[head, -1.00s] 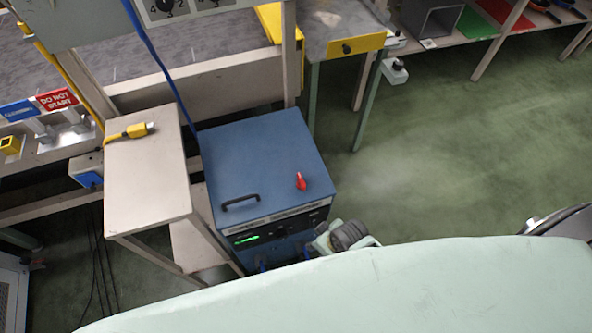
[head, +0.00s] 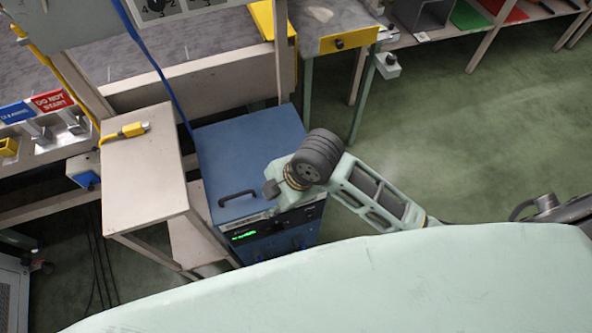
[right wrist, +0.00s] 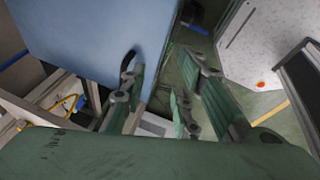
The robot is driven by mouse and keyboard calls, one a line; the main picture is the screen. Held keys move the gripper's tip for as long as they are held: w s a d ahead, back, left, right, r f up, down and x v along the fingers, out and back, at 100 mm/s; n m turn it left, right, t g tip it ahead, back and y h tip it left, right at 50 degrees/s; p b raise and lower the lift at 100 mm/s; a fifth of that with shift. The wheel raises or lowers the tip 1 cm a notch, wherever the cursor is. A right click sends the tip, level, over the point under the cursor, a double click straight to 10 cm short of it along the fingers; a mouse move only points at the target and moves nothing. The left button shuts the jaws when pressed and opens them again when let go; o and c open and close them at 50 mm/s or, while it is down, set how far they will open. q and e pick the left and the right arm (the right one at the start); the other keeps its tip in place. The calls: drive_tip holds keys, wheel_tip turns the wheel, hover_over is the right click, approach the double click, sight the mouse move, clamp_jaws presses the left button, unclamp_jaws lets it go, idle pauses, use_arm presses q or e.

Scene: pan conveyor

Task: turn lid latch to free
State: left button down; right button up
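A blue cabinet with a flat blue lid (head: 245,140) stands on the floor, with a black handle (head: 238,196) near its front left. The lid also shows in the right wrist view (right wrist: 90,35), with a dark handle (right wrist: 127,62) beside a finger. The red latch is hidden now, behind my right wrist and gripper in the head view, and I cannot find it in the right wrist view. My right gripper (head: 272,188) is over the lid's front right part. In the right wrist view its fingers (right wrist: 160,85) are spread with nothing between them. My left gripper is not in view.
A beige stand (head: 150,185) with a yellow plug (head: 133,130) adjoins the cabinet's left side. A blue cable (head: 160,65) hangs behind it. Conveyor framing (head: 190,85) runs along the back. Open green floor (head: 450,130) lies to the right.

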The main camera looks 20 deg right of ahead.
drive_tip(key=w+d+r+n+h, duration=0.1)
drive_tip(key=w+d+n, duration=0.1)
drive_tip(key=n, duration=0.3)
drive_tip(key=w+d+r+n+g+h, duration=0.1)
drive_tip(key=w+d+n, duration=0.1)
drive_tip(key=n, duration=0.3)
drive_tip(key=w+d+r+n+g+h, duration=0.1)
drive_tip(key=w+d+n, duration=0.2)
drive_tip(key=n, duration=0.2)
drive_tip(key=shift+d+r+n+h, duration=0.2)
drive_tip(key=shift+r+n+h, duration=0.05)
drive_tip(key=shift+n+h, duration=0.05)
drive_tip(key=shift+w+d+f, duration=0.1)
drive_tip(key=shift+d, duration=0.05)
wheel_tip(320, 180, down, 7)
drive_tip(key=shift+f, duration=0.2)
drive_tip(key=shift+c, duration=0.5)
clamp_jaws()
